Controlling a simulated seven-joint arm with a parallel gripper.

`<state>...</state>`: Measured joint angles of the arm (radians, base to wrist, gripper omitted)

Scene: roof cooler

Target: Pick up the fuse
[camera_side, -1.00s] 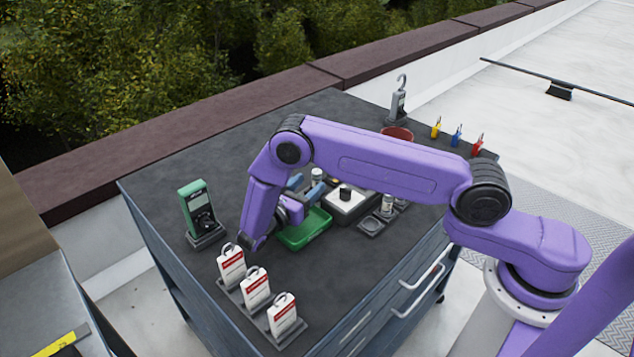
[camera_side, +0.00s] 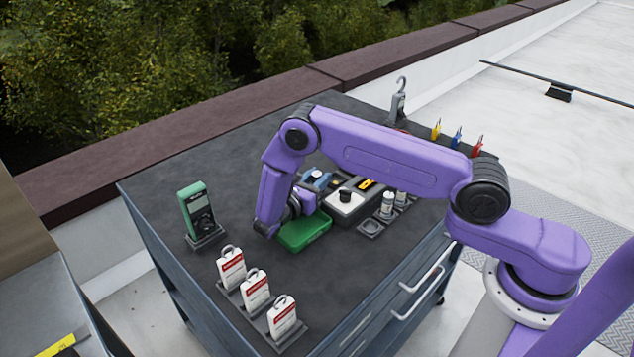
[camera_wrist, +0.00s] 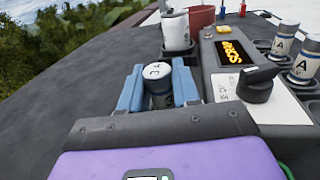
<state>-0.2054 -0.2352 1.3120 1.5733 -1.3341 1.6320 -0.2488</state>
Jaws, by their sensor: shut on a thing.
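The fuse is a short dark-grey cylinder with a white marked top; in the wrist view the fuse (camera_wrist: 157,77) sits upright between the two blue fingers. My gripper (camera_wrist: 160,88) is shut on it from both sides. In the side view my gripper (camera_side: 317,180) is just behind the green tray, left of the tester, and I cannot make out the fuse there. Whether the fuse is clear of its support cannot be told. More labelled cylinders (camera_side: 388,205) stand in holders right of the tester.
The tester (camera_side: 346,203) with a black knob and lit display is close on the right. The green tray (camera_side: 303,232) is in front. A green meter (camera_side: 197,210) and several white-red tags (camera_side: 256,288) stand left and in front. Padlocks (camera_side: 457,137) line the back right.

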